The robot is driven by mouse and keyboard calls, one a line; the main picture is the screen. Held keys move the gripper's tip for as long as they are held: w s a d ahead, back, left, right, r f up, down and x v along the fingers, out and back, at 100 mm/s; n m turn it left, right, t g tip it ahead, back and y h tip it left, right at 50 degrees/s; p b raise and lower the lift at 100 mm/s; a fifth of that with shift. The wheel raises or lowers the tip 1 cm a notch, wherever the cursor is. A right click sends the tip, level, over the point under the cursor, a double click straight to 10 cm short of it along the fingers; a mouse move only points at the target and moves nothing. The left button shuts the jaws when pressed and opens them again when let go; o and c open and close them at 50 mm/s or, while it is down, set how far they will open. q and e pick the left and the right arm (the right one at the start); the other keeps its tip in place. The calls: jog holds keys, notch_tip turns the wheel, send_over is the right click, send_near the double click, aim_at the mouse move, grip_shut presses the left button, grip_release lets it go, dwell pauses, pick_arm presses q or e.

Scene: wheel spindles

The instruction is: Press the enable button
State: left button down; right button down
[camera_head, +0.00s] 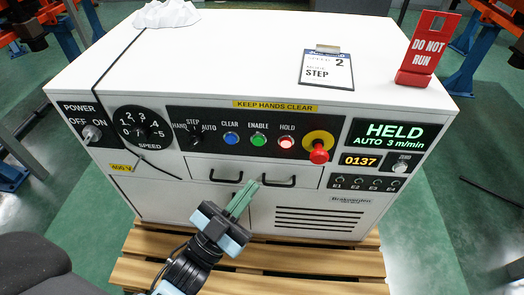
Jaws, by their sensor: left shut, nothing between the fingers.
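The green ENABLE button (258,141) sits on the black control strip (218,152) on the front of a white machine cabinet (205,62). The blue CLEAR button (231,139) is to its left and the red, lit HOLD button (287,142) to its right. My left gripper (243,196) is shut and empty. Its green fingers point up toward the panel, below the ENABLE button in the picture and apart from it, in front of the drawer (307,175). My right gripper is not in view.
A red emergency-stop knob (319,153) on yellow sticks out right of HOLD. The display (388,135) reads HELD, AUTO 3 m/min. SPEED (140,127) and POWER (92,133) knobs are at left. A red DO NOT RUN sign (421,48) and a STEP card (326,69) are on top.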

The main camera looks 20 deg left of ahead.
aim_at(258, 140)
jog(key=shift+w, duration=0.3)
pick_arm(q)
jog(key=shift+w, duration=0.2)
